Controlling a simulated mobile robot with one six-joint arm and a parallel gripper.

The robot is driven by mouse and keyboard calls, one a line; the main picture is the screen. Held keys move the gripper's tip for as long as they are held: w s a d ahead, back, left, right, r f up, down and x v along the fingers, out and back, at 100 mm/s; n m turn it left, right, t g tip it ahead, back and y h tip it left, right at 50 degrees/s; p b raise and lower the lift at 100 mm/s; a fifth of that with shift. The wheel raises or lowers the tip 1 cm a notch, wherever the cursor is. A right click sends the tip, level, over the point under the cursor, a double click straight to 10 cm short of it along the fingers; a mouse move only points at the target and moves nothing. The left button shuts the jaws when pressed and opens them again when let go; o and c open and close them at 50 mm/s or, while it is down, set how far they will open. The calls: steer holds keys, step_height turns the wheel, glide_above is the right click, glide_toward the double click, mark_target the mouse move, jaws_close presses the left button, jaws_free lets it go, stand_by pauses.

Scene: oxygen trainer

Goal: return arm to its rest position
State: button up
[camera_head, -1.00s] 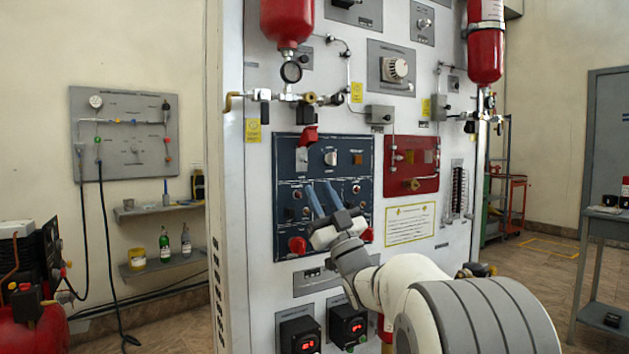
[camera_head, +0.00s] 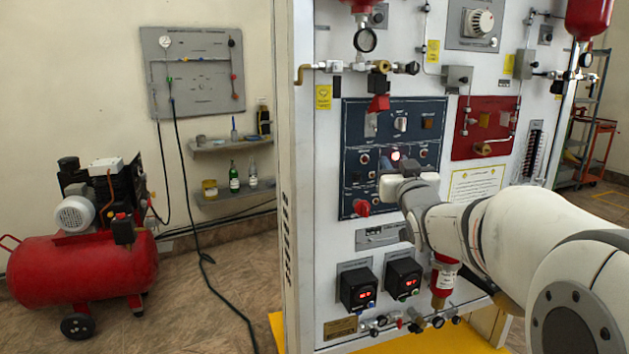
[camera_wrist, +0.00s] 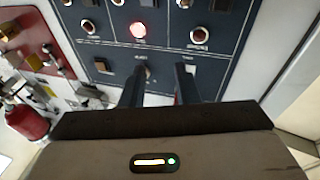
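My arm reaches from the right edge of the head view towards the trainer's dark blue panel (camera_head: 352,130). My gripper (camera_wrist: 160,75) is in front of the lower part of that panel. Its two dark fingers stand apart in the wrist view with no object held between them. A small knob on the panel shows behind the gap. I cannot tell whether a fingertip touches the panel. A red indicator (camera_wrist: 138,30) glows on the panel in the wrist view. In the head view the gripper body hides some lower controls, and the fingers are hard to make out.
A red valve panel (camera_head: 500,120) is to the right of the blue one. Two black digital displays (camera_head: 357,288) and a row of small valves sit below my arm.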

steer(key=s+a+f+g+p, duration=0.1)
steer(key=s+g+p, duration=0.7)
steer(key=s, duration=0.8)
steer(key=s+a+f+m+g+h+p, duration=0.1)
steer(key=s+a+f+g+p, duration=0.1)
steer(key=s+g+p, duration=0.7)
steer(key=s+f+p, duration=0.1)
steer(key=s+p, duration=0.2)
steer(key=s, duration=0.5)
steer(key=shift+s+a+g, duration=0.2)
steer(key=shift+s+g, duration=0.1)
steer(key=shift+c, duration=0.5)
